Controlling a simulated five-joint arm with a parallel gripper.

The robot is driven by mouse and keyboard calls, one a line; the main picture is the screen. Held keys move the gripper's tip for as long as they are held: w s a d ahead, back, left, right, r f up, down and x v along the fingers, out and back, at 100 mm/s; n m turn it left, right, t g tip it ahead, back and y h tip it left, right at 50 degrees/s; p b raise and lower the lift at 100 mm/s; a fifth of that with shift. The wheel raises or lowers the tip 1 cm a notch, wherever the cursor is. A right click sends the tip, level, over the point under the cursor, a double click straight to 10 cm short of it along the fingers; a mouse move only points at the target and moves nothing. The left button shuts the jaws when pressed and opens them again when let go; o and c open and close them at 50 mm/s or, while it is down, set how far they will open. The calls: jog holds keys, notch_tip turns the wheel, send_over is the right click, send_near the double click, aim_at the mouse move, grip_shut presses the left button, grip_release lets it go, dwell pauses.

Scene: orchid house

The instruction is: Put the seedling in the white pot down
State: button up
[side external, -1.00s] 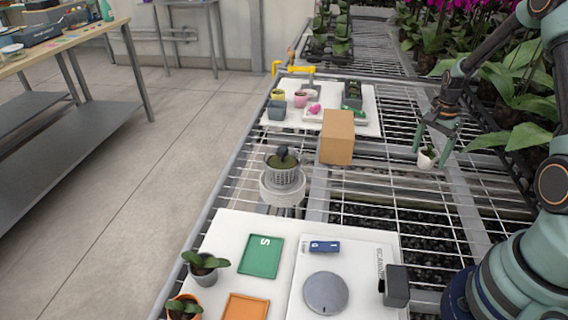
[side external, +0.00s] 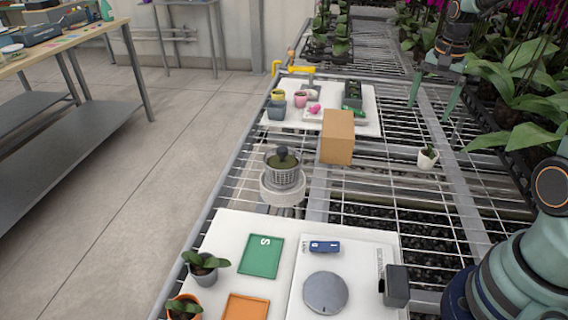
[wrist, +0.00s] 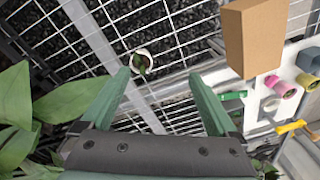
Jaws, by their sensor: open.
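The seedling in the white pot (side external: 428,157) stands upright on the wire mesh bench, right of the cardboard box. It also shows in the wrist view (wrist: 141,61), beyond my fingertips and between their lines, with its small green leaves inside the white rim. My gripper (side external: 429,108) is open and empty, raised above and behind the pot, apart from it. In the wrist view my gripper (wrist: 158,78) shows its two green fingers spread wide with nothing between them.
A tan cardboard box (side external: 337,137) stands left of the pot. Behind it a white board (side external: 368,124) holds small pots and a dark tray. A net basket (side external: 284,170) and a scale (side external: 326,292) are nearer. Large orchid leaves (side external: 514,137) crowd the right side.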

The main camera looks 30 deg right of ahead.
jog(key=s+a+r+n+t, duration=0.2)
jog(key=s+a+r+n, duration=0.1)
jog(key=a+n, duration=0.4)
jog(key=s+a+r+n+t, duration=0.2)
jog(key=a+n, duration=0.5)
jog(key=a, duration=0.7)
jog(key=shift+s+a+r+t+y, duration=0.25)
jog(key=shift+s+r+t+y, duration=0.05)
jog(key=shift+s+r, duration=0.6)
